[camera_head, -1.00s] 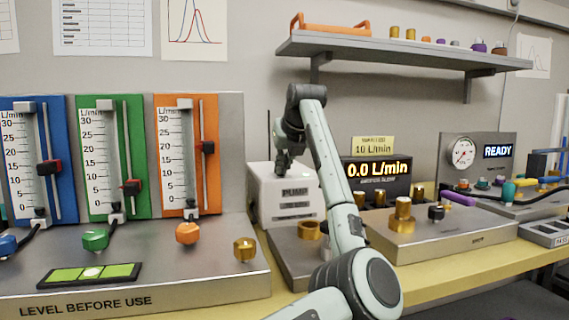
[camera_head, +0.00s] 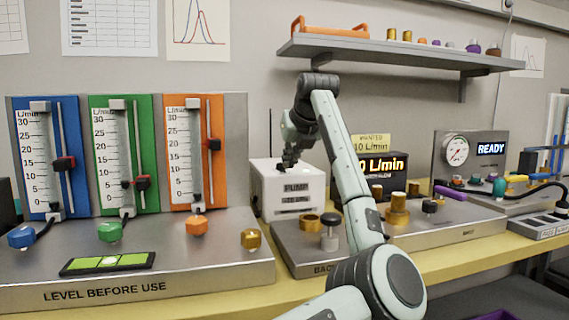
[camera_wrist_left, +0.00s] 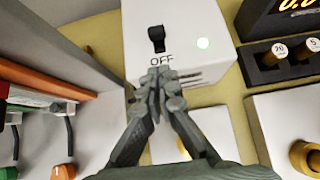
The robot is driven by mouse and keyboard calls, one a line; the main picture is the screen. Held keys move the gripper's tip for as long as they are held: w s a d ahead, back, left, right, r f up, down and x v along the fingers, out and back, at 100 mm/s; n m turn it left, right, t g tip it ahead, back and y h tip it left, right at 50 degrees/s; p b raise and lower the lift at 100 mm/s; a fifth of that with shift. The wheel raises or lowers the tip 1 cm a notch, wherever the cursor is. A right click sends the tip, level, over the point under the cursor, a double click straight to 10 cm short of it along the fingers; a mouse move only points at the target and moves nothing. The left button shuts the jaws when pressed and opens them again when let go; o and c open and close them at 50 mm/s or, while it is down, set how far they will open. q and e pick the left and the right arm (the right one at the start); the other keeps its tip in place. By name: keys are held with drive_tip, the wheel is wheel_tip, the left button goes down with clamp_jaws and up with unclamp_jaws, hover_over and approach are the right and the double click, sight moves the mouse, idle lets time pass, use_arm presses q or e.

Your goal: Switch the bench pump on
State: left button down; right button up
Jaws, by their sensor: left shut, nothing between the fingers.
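The bench pump is a white box (camera_head: 268,190) labelled PUMP, standing at the back of the bench right of the flowmeter panel. In the left wrist view its top (camera_wrist_left: 200,25) carries a black switch (camera_wrist_left: 156,38) beside the word OFF and a lit pale green lamp (camera_wrist_left: 204,43). My left gripper (camera_head: 288,163) is over the pump's top in the head view. In the left wrist view its shut, empty fingertips (camera_wrist_left: 159,72) are at the OFF lettering, just short of the switch. I cannot tell whether they touch the box. My right gripper is not in view.
The panel with blue, green and orange flowmeters (camera_head: 130,150) stands left of the pump. A black display (camera_head: 388,166) stands to its right, partly behind my left arm. A metal base with brass parts (camera_head: 309,222) lies in front. A shelf (camera_head: 400,52) hangs above.

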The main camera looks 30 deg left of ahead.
use_arm(q)
drive_tip(key=v, duration=0.7)
drive_tip(key=shift+r, duration=0.2)
drive_tip(key=shift+d+f, duration=0.1)
drive_tip(key=shift+d, duration=0.1)
